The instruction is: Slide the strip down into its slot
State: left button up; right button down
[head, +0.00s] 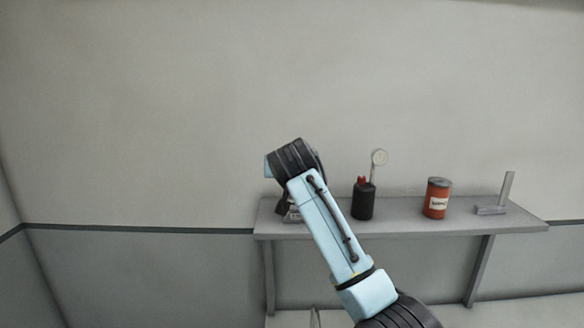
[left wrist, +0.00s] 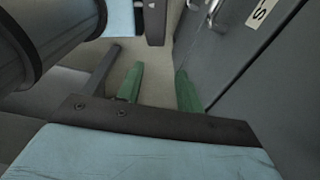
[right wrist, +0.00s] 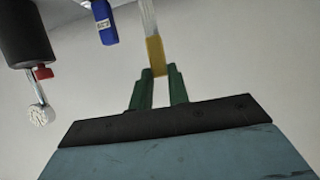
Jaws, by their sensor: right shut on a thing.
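The strip (right wrist: 149,18) is in the right wrist view, a pale narrow bar with a yellow end. My right gripper (right wrist: 160,76) is shut on this yellow end. The strip's far end runs out of the top of the picture. In the head view my right arm hides its own gripper and the strip. My left gripper (left wrist: 158,78) shows in the left wrist view, its green fingers apart with nothing between them. It is not in the head view. I cannot make out the slot in any view.
A grey wall shelf (head: 400,229) carries a black container with a red part (head: 363,199), a round gauge (head: 379,157), an orange can (head: 437,199) and a grey metal square (head: 492,209). A blue labelled container (right wrist: 104,22) shows in the right wrist view. A grey cabinet (left wrist: 235,50) is close to my left gripper.

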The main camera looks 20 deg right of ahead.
jog(key=shift+p, duration=0.35)
dwell(0.6)
jog(key=shift+f+b, duration=1.15)
jog(key=shift+f, duration=1.45)
jog(key=c, duration=1.3)
grip_release()
jog(key=shift+o, duration=0.2)
jog(key=shift+s, duration=0.1)
jog(key=b+v, duration=0.2)
jog(key=v, duration=1.1)
jog(key=shift+b, duration=0.35)
jog(key=shift+s+r, duration=0.1)
jog(key=shift+r, duration=0.05)
